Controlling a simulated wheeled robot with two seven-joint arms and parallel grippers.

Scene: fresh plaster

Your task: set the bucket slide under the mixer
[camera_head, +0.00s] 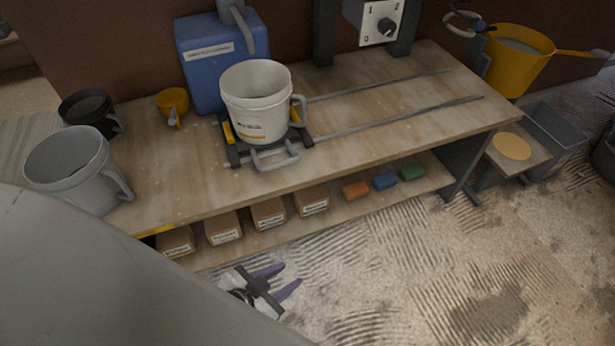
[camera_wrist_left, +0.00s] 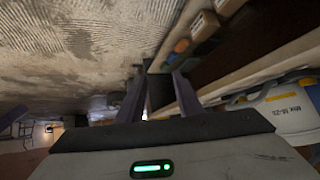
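The bucket slide (camera_head: 233,157) is a dark carriage with a grey front handle (camera_head: 275,157) at the left end of two rails on the bench. A white bucket (camera_head: 258,105) stands upright on it; a white bucket with a label also shows at the right of the left wrist view (camera_wrist_left: 285,112). The mixer (camera_head: 380,23), a control box with a dial between dark posts, is cut off by the top edge, behind and right of the slide. My left gripper (camera_head: 285,278) is open and empty, in front of the bench and apart from the slide handle. My right gripper is not in view.
Grey (camera_head: 72,173) and black (camera_head: 88,110) buckets stand at the bench's left end. A blue container (camera_head: 215,60) and yellow scoop (camera_head: 172,102) are behind. The rails (camera_head: 400,117) look clear right of the slide. A yellow bucket (camera_head: 515,62) hangs right.

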